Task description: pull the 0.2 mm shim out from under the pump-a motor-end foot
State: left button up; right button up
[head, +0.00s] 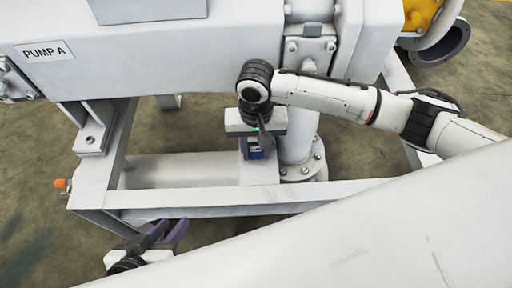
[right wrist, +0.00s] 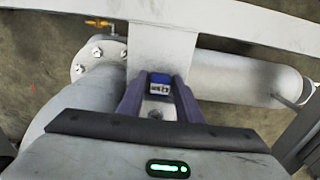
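The machine labelled PUMP A (head: 45,51) fills the upper left of the head view. A bolted foot (head: 92,140) shows at its lower left; I cannot tell which end it is. I cannot make out a shim. My right gripper (head: 257,154) points down beside the vertical pipe. In the right wrist view its purple fingers (right wrist: 160,82) stand apart, with a small blue and white block (right wrist: 160,88) seen between them and gaps on both sides. Whether they are level with it I cannot tell. My left gripper (head: 173,224) is open and empty at the lower left, outside the frame.
A white frame beam (head: 210,198) runs across below the pump. A vertical pipe (head: 298,150) with a bolted flange stands right of my right gripper. A horizontal pipe (right wrist: 240,75) and a yellow-handled valve (right wrist: 100,23) show in the wrist view. An orange-tipped fitting (head: 61,183) sits at the frame's left corner.

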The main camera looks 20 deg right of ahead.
aim_at(257, 176)
jog(key=c, duration=0.7)
jog(key=shift+o, duration=0.2)
jog(key=shift+s+a+r+p, duration=0.1)
jog(key=shift+s+p, duration=0.15)
jog(key=shift+p, duration=0.15)
jog(key=shift+s+a+p, duration=0.25)
jog(key=shift+s+p, duration=0.55)
jog(key=shift+s+a+p, duration=0.2)
jog(key=shift+s+p, duration=0.6)
jog(key=shift+p, duration=0.05)
jog(key=shift+s+a+p, duration=0.25)
jog(key=shift+s+p, duration=0.55)
jog(key=shift+r+p, duration=2.45)
jog(key=shift+p, duration=0.95)
